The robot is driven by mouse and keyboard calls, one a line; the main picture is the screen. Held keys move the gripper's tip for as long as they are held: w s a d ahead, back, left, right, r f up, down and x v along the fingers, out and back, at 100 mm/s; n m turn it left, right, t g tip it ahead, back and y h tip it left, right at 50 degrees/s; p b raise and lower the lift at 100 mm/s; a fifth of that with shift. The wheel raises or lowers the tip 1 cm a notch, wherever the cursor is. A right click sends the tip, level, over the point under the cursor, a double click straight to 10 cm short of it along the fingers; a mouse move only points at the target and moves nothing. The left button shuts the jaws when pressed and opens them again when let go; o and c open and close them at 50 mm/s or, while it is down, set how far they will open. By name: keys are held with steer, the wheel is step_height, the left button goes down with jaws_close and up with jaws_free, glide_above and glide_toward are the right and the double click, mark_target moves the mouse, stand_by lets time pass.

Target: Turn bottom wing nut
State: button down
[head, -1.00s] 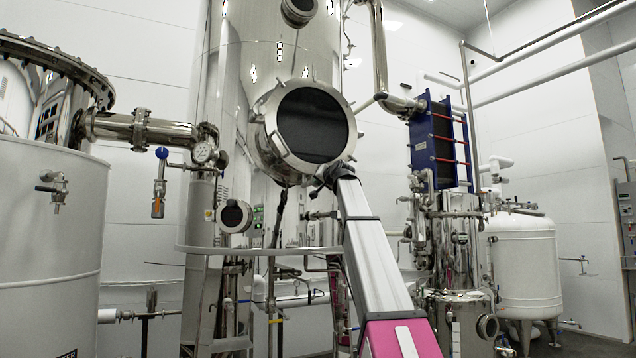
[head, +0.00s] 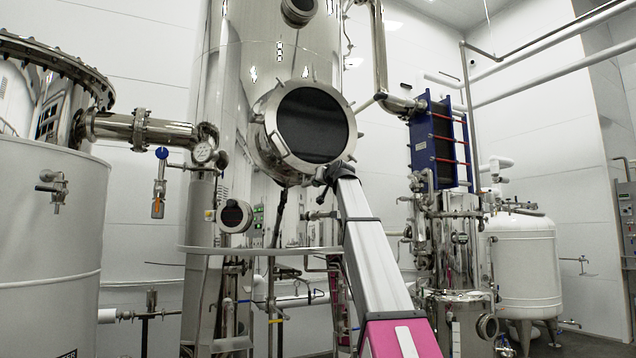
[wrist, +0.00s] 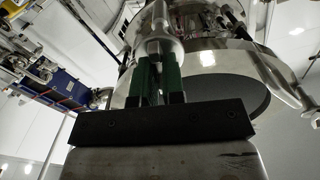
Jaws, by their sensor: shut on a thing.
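The round manway hatch (head: 312,125) with dark glass and a steel rim is on the front of the tall steel tank, with wing nuts spaced around its rim. My gripper (head: 328,174) is at the lower edge of this rim in the head view. In the wrist view, my gripper's green-padded fingers (wrist: 158,78) are shut on the bottom wing nut (wrist: 158,46), a silver metal piece between them. The dark hatch glass (wrist: 222,82) lies just behind and to the right. In the head view the nut is mostly hidden by my gripper.
Another wing nut arm (wrist: 292,92) sticks out from the rim at right in the wrist view. A dark cable (head: 279,215) hangs left of my arm. A steel platform edge (head: 260,249) runs below the hatch. A blue plate heat exchanger (head: 438,145) stands to the right.

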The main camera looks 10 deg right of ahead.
steer(key=shift+f+n, duration=0.1)
steer(key=shift+n, duration=0.3)
steer(key=shift+n, duration=1.2)
steer(key=shift+n, duration=0.7)
steer(key=c, duration=1.1)
jaws_free()
steer(key=shift+c, duration=0.2)
steer(key=shift+s, duration=0.15)
